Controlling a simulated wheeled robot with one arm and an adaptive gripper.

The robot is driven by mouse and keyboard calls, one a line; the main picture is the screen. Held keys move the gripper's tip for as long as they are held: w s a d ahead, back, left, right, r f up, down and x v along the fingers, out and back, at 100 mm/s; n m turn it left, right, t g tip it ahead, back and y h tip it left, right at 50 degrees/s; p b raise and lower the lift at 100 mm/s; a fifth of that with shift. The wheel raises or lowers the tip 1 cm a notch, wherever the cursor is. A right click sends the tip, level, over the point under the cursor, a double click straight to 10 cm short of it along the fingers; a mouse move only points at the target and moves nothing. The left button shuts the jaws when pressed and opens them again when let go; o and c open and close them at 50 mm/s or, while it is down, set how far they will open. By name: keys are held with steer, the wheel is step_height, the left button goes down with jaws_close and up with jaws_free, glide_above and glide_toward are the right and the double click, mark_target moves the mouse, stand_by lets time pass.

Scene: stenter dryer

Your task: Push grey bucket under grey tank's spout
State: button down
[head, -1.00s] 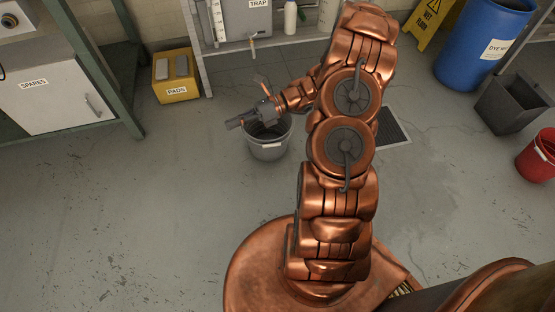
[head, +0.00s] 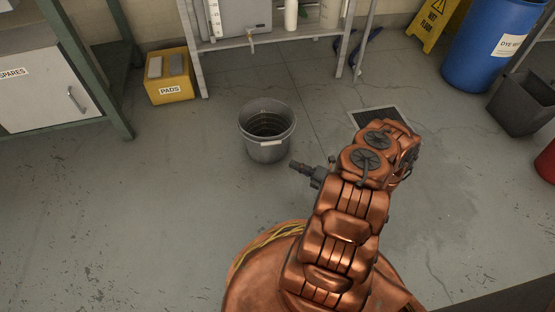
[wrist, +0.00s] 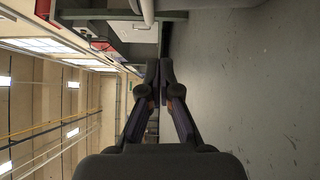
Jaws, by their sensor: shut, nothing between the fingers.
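The grey bucket (head: 267,151) stands upright on the floor, empty as far as I can see, with a pale handle grip on its near side. The grey tank (head: 238,18) sits on a bench behind it, cut off by the top edge of the head view. Its spout (head: 252,47) hangs over the bench front. The bucket is nearer to me than the spout, with bare floor between. My gripper (head: 294,164) is shut and empty, just right of the bucket and apart from it. The shut fingers (wrist: 160,74) also show in the wrist view.
A yellow PADS box (head: 169,78) stands left of the bench leg (head: 195,60). A floor drain (head: 380,116) lies right, partly behind my arm. A blue drum (head: 487,45) and a dark bin (head: 523,103) stand far right. Floor left of the bucket is clear.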

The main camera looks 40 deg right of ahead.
step_height(320, 180, down, 4)
steer(key=s+d+m+h, duration=0.1)
steer(key=s+m, duration=0.1)
steer(key=b, duration=0.6)
glide_toward(270, 149)
steer(key=w+a+f, duration=0.1)
steer(key=w+a, duration=0.2)
steer(key=w, duration=0.1)
steer(key=shift+w+d+r+t+b, duration=0.15)
steer(key=shift+w+b, duration=0.15)
steer(key=shift+w, duration=0.15)
steer(key=shift+w+d+f+t+b, duration=0.15)
steer(key=shift+w+b, duration=0.15)
steer(key=shift+w, duration=0.15)
steer(key=shift+r, duration=0.1)
steer(key=shift+w+a, duration=0.1)
